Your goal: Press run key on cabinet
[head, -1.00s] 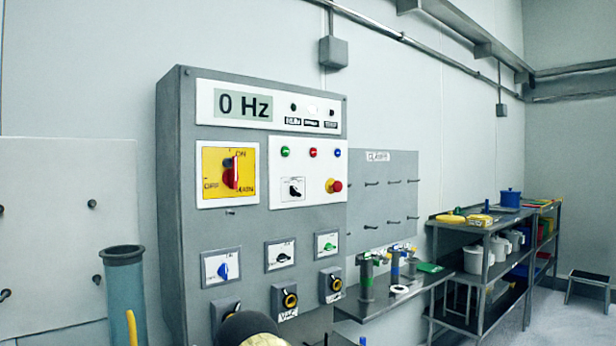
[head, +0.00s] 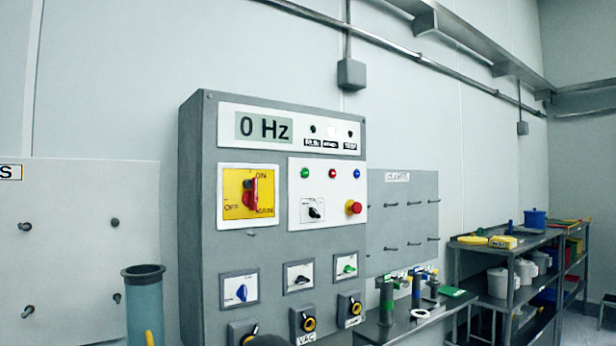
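The grey cabinet (head: 235,300) stands at the centre left in the head view. Its display (head: 263,127) reads 0 Hz. To the right of the display are three small round keys, dark (head: 313,130), white (head: 331,131) and dark, with small labels under them. The left label (head: 313,142) seems to read RUN, but it is blurred. Below sit a green, a red and a blue button or lamp, and a red mushroom button (head: 354,208). My gripper is not visible. Only a dark rounded shape, possibly part of my arm, shows at the bottom edge.
A yellow main switch (head: 248,194) with a red handle and several knobs are on the cabinet front. A blue-grey cylinder (head: 145,305) stands at left. Space before the cabinet's upper front looks clear.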

